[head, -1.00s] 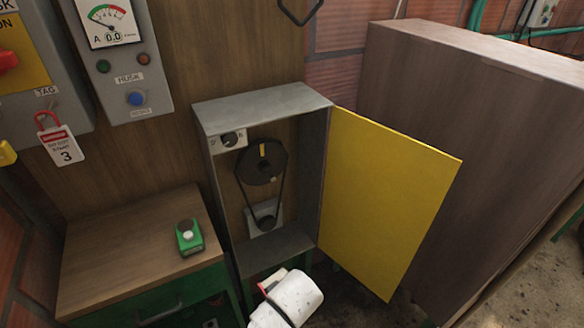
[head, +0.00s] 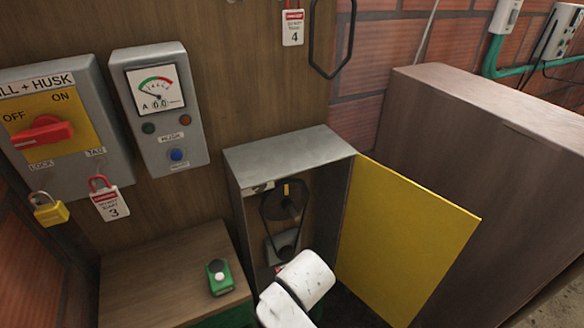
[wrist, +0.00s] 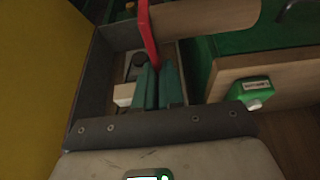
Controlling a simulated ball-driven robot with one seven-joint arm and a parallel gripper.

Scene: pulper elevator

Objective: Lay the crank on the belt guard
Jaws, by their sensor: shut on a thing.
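My gripper (wrist: 158,75) shows in the wrist view as two teal fingers closed on a red bar, which I take to be the crank (wrist: 147,32). The bar rises from between the fingers. In the head view my white wrist is at the bottom centre, and it hides the fingertips. A small red bit shows beside it. The belt guard (head: 290,150) is a grey open-fronted box with a flat top and a yellow door (head: 410,235) swung open to the right. Inside, a black belt runs around a large pulley (head: 285,200) and a smaller lower one. My wrist is in front of its lower part.
A wooden-topped bench (head: 150,275) with a small green device (head: 219,278) stands at left. Above are the switch box (head: 45,125) and meter box (head: 160,105), with a padlock (head: 48,208) and tag. A large brown cabinet (head: 460,150) stands at right.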

